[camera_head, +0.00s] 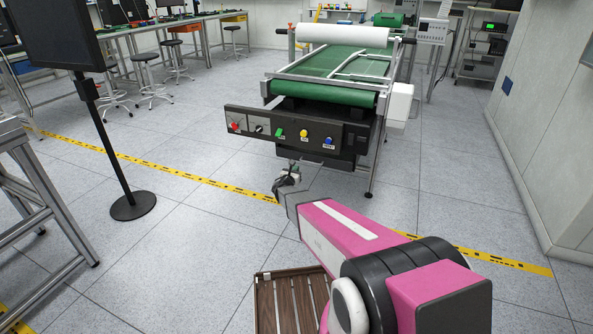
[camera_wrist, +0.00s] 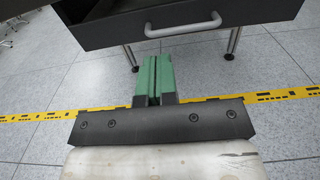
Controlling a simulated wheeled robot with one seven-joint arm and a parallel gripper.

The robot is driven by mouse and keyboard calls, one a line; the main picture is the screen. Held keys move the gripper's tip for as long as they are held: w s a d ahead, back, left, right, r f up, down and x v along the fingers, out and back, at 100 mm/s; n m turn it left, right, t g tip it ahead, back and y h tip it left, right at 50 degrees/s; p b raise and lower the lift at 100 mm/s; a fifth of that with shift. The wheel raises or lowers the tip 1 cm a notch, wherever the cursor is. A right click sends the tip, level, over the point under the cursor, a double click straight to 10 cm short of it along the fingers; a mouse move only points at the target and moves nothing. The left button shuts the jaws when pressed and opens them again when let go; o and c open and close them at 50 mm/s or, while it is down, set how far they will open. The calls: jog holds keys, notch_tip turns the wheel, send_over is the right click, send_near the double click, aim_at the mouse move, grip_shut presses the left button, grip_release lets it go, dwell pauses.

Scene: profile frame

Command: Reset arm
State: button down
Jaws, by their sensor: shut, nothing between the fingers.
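My arm (camera_head: 340,235), pink and black, reaches forward and low from the bottom right of the head view. My gripper (camera_head: 287,172) is at its far end, just in front of and below the conveyor's control panel. In the wrist view its green fingers (camera_wrist: 152,68) lie side by side, shut and empty. They are apart from the dark drawer (camera_wrist: 270,14) with a light handle (camera_wrist: 183,25) at the top of that view. The drawer's interior partly shows, so it looks pulled out.
The conveyor (camera_head: 335,92) with a green belt stands ahead; its black panel (camera_head: 262,127) carries several coloured buttons. A slatted brown surface (camera_head: 290,303) is below my arm. A screen on a stand (camera_head: 133,204) and a metal table (camera_head: 40,185) are at left. Floor is open at right.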

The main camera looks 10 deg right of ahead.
jog(key=s+d+r+m+g, duration=0.2)
jog(key=s+d+m+g, duration=0.35)
jog(key=s+m, duration=0.4)
jog(key=s+d+r+m+g, duration=0.2)
jog(key=s+d+m+g, duration=0.35)
jog(key=s+m, duration=0.45)
jog(key=s+a+r+m+g+y, duration=0.2)
jog(key=s+a+m+y, duration=0.2)
jog(key=s, duration=0.5)
jog(key=s+a+r+m+g+y, duration=0.2)
jog(key=s+a+m+y, duration=0.2)
jog(key=s, duration=0.6)
jog(key=shift+a+m+g+y, duration=0.25)
jog(key=shift+m+y, duration=0.25)
jog(key=shift+m, duration=0.75)
jog(key=shift+r, duration=0.1)
